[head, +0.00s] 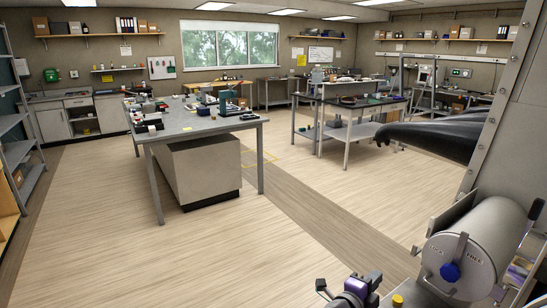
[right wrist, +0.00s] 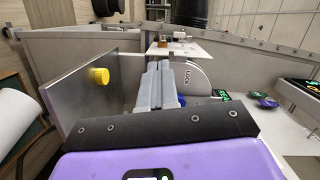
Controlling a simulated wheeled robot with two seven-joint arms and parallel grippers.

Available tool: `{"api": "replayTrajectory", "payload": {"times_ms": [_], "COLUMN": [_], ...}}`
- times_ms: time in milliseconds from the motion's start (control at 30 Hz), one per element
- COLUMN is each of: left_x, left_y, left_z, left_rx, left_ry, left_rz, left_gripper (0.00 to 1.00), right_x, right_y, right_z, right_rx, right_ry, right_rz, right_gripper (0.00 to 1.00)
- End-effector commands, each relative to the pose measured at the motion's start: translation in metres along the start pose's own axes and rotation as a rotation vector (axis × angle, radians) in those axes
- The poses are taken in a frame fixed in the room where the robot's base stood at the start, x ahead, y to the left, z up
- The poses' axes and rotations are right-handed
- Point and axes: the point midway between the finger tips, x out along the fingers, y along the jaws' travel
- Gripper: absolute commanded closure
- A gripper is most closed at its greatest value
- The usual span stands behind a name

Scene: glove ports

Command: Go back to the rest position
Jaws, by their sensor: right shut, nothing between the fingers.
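My right gripper (head: 370,281) shows at the bottom of the head view, left of a grey drum-shaped housing, with purple on its body. In the right wrist view its two pale grey fingers (right wrist: 160,85) are together with nothing between them. They point forward toward the round grey housing (right wrist: 197,80) and look apart from it, though the gap is hard to judge. My left gripper is not in the head view.
The grey drum (head: 485,245) has a blue knob (head: 450,272). A black glove (head: 435,135) sticks out from the panel above. A yellow knob (right wrist: 98,76) sits on a metal plate left of my fingers. Open floor (head: 225,260) lies left; a workbench (head: 190,125) stands beyond.

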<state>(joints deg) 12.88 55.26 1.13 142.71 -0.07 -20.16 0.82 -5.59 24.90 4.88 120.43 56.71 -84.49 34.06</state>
Motion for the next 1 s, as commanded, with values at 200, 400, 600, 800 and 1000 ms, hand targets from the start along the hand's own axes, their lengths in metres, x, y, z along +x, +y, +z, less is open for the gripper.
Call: {"api": "replayTrajectory", "payload": {"times_ms": [200, 400, 600, 800, 1000], "left_x": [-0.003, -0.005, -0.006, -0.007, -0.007], "left_y": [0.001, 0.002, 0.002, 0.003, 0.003], "left_z": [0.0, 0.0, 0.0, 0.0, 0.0], "left_rx": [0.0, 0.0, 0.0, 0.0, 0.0], "left_ry": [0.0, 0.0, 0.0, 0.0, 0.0], "left_rz": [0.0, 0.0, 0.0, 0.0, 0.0], "left_gripper": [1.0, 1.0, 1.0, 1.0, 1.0], "right_x": [-0.026, -0.103, -0.206, -0.276, -0.292], "right_y": [0.146, 0.277, 0.372, 0.409, 0.416], "right_z": [0.079, 0.096, 0.064, 0.025, 0.013], "right_rx": [-0.482, -0.839, -1.086, -1.19, -1.211], "right_ry": [-0.502, -0.982, -1.467, -1.795, -1.882], "right_rz": [0.147, 0.283, 0.397, 0.442, 0.445], "right_gripper": [1.0, 1.0, 1.0, 1.0, 1.0]}}
